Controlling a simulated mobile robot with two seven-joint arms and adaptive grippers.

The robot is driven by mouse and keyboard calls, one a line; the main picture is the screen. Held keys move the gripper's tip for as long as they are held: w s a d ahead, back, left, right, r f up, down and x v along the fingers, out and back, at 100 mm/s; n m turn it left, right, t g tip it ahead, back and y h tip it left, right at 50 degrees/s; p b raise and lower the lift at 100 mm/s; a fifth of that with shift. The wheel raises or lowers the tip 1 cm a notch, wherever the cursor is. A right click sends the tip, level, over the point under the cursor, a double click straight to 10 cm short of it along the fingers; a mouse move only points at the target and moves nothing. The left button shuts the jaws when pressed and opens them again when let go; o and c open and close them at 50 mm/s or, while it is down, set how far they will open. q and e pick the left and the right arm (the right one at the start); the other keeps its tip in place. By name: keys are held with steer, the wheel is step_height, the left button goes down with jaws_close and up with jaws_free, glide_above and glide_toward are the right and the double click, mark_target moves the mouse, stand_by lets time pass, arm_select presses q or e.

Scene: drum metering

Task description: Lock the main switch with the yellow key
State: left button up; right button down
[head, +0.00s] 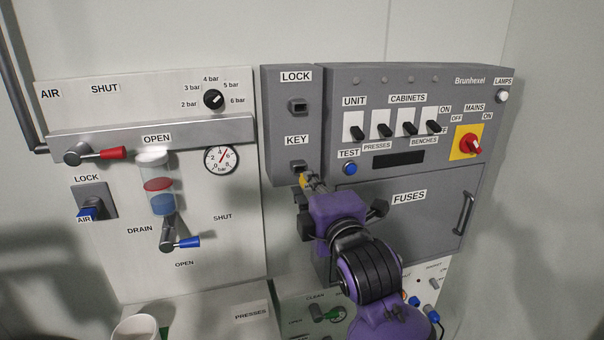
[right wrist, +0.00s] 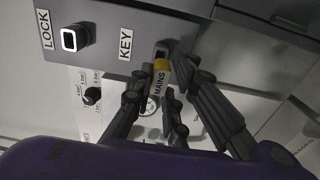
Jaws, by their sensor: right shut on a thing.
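The yellow key (right wrist: 160,68), with a tag reading MAINS, is between the fingertips of my right gripper (right wrist: 158,88). Its far end is at the socket marked KEY; I cannot tell how deep it sits. In the head view the key (head: 303,181) shows as a small yellow patch just below that KEY socket (head: 298,167), with my right gripper (head: 311,183) shut on it. The LOCK socket (head: 298,106) above is empty; it also shows in the right wrist view (right wrist: 75,38). The main switch (head: 473,146) is a red knob on a yellow plate. My left gripper is out of view.
Right of the sockets is a row of black cabinet switches (head: 383,130) with a blue test button (head: 350,169). The fuses door (head: 408,222) is below. At left, the air panel (head: 120,240) has a red lever (head: 112,153) and a blue lever (head: 187,242).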

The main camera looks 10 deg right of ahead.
steer(key=shift+s+d, duration=0.1)
steer(key=shift+s, duration=1.95)
